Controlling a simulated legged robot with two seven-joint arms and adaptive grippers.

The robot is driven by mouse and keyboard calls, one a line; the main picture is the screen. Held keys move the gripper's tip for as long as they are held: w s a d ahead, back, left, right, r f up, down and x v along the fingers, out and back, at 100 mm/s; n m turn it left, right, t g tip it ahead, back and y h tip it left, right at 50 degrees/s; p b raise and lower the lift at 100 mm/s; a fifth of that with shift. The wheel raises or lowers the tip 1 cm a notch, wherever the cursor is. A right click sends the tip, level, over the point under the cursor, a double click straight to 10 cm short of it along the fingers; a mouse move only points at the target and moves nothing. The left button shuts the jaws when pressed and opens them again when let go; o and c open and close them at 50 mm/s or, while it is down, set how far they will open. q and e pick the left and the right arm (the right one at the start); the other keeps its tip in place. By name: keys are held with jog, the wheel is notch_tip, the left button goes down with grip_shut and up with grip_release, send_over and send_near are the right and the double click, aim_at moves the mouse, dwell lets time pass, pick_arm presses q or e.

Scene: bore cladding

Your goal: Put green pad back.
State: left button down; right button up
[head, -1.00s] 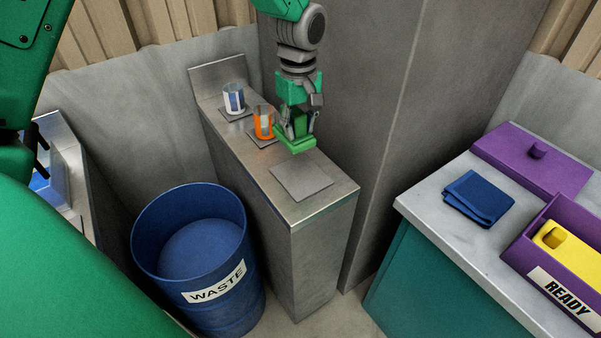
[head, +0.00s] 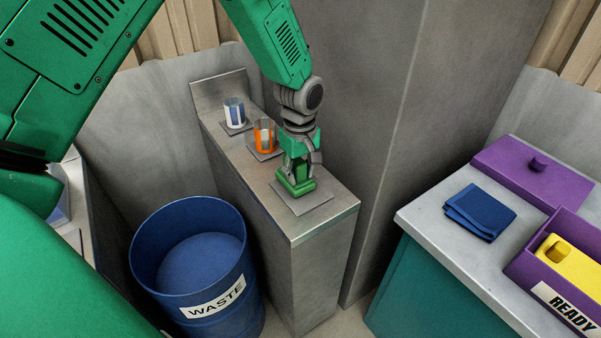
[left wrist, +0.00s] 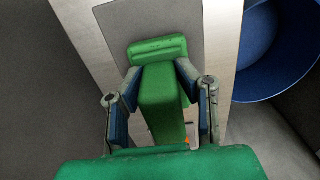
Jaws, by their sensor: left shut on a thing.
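The green pad (head: 294,186) is a block with a wider foot and a narrower upright grip. My left gripper (head: 300,164) is shut on its grip from above. The pad is over the front grey square (head: 318,202) on the narrow metal counter, low down; I cannot tell whether it touches. In the left wrist view the pad (left wrist: 160,95) is between the two fingers of the gripper (left wrist: 158,88), with its foot over the grey square (left wrist: 180,18). My right gripper is not in view.
On the counter behind the pad stand an orange-and-clear cup (head: 265,135) and a blue-and-white cup (head: 234,112) on grey squares. A blue WASTE drum (head: 195,285) stands left. Right, a bench holds a blue cloth (head: 480,211), a purple lid (head: 525,170) and a purple READY box (head: 530,262) with a yellow block (head: 575,262).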

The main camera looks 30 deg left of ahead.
pick_arm(q)
jog(key=shift+d+f, duration=0.1)
jog(key=shift+f, duration=0.05)
jog(key=shift+d, duration=0.15)
jog(key=c, duration=1.2)
grip_release()
jog(key=shift+f+b, duration=0.15)
jog(key=shift+b, duration=0.2)
jog(key=r, duration=0.9)
jog(key=r+p, duration=0.1)
jog(key=r, duration=0.3)
jog(key=shift+w+r, duration=0.4)
